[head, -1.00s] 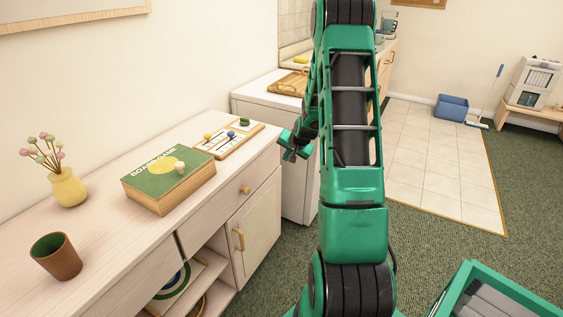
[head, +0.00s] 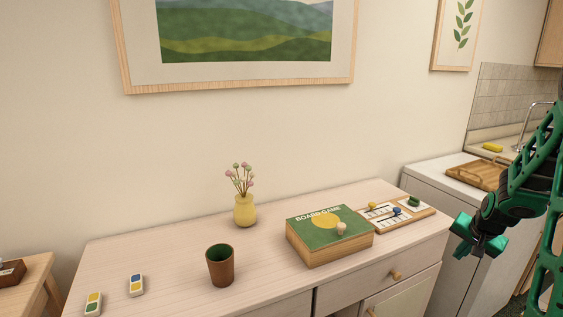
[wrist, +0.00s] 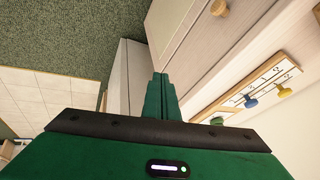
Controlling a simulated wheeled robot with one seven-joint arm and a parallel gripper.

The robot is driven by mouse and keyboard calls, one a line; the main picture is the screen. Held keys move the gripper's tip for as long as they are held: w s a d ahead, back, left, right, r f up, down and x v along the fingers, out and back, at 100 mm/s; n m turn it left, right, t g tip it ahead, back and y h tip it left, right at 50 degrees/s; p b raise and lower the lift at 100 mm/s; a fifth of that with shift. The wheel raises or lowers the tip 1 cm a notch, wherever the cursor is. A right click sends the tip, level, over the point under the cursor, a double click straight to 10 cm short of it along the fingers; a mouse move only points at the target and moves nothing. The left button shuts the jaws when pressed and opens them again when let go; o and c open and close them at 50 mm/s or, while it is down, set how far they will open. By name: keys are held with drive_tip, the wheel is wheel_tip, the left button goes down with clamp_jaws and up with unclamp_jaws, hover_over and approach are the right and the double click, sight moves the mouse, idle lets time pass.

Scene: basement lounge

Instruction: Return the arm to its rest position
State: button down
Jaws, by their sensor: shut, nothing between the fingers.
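My gripper (head: 478,246) is at the right of the head view, in front of the right end of the wooden sideboard (head: 160,250). It is clear of the things on top. In the wrist view my gripper (wrist: 160,88) has its two green fingers together with nothing between them. A drawer front with a round wooden knob (wrist: 219,7) shows beside the fingers there. My arm is partly cut off by the right edge of the head view.
On the sideboard stand a board game box (head: 330,238), a game tray with coloured pegs (head: 398,216), a brown cup (head: 220,266), a yellow flower vase (head: 245,212) and two small tiles. A white cabinet (head: 438,180) with a wooden tray (head: 478,176) is at the right.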

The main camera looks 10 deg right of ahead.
drive_tip(key=s+a+r+n+g, duration=0.1)
drive_tip(key=s+a+r, duration=0.2)
drive_tip(key=s+a, duration=0.3)
drive_tip(key=s+a+r+n+g+y, duration=0.1)
drive_tip(key=s+a+r, duration=0.3)
drive_tip(key=s, duration=1)
drive_tip(key=s+a+r+n+g+y, duration=0.1)
drive_tip(key=s+a+r+n+g, duration=0.1)
drive_tip(key=s+a, duration=0.8)
wheel_tip(320, 180, up, 2)
drive_tip(key=shift+s+n+g, duration=0.3)
drive_tip(key=shift+s+g, duration=0.05)
drive_tip(key=shift+g, duration=0.25)
drive_tip(key=shift+w+f, duration=0.25)
drive_tip(key=shift+w, duration=0.4)
